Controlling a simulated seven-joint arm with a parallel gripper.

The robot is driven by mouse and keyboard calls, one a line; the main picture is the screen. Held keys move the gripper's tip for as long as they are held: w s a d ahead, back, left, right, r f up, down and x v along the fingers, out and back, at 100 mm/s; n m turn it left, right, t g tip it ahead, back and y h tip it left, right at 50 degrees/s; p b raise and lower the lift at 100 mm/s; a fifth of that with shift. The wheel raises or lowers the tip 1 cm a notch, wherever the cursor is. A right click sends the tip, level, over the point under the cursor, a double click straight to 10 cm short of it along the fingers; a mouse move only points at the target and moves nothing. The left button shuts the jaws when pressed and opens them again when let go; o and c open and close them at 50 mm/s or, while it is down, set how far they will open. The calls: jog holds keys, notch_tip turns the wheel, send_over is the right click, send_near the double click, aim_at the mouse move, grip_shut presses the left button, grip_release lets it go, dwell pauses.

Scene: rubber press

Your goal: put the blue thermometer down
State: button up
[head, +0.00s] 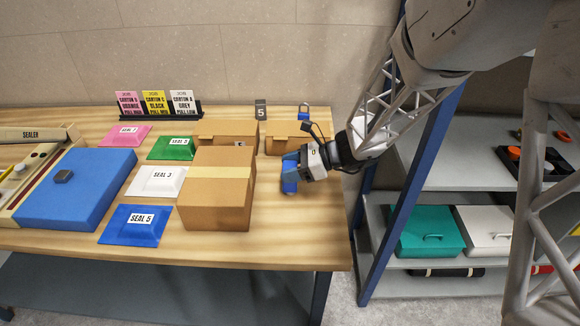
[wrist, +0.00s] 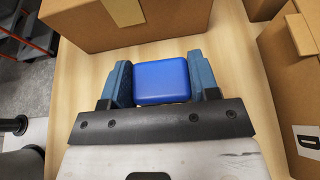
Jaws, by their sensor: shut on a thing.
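My gripper (head: 291,172) is low over the right part of the wooden table, just right of the large closed carton. In the wrist view its two blue-grey fingers (wrist: 161,68) are shut on a smooth blue block-shaped thing, the blue thermometer (wrist: 162,83). Only one rounded face of the thermometer shows there; its ends and underside are hidden. In the head view the blue at the fingertips is small, and I cannot tell thermometer from fingers. I cannot tell whether the thermometer touches the table.
The closed carton (head: 205,201) stands close to the left of my gripper. Two more cartons (head: 213,132) (head: 284,142) stand behind. Coloured seal packets, such as blue SEAL 5 (head: 125,235), lie left. Bare wood (head: 300,232) shows in front of my gripper. A shelf (head: 400,275) stands right.

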jog(key=o, duration=1.1)
jog(key=shift+r, duration=0.1)
jog(key=shift+d+r, duration=0.1)
jog(key=shift+v, duration=5.9)
jog(key=shift+s, duration=0.1)
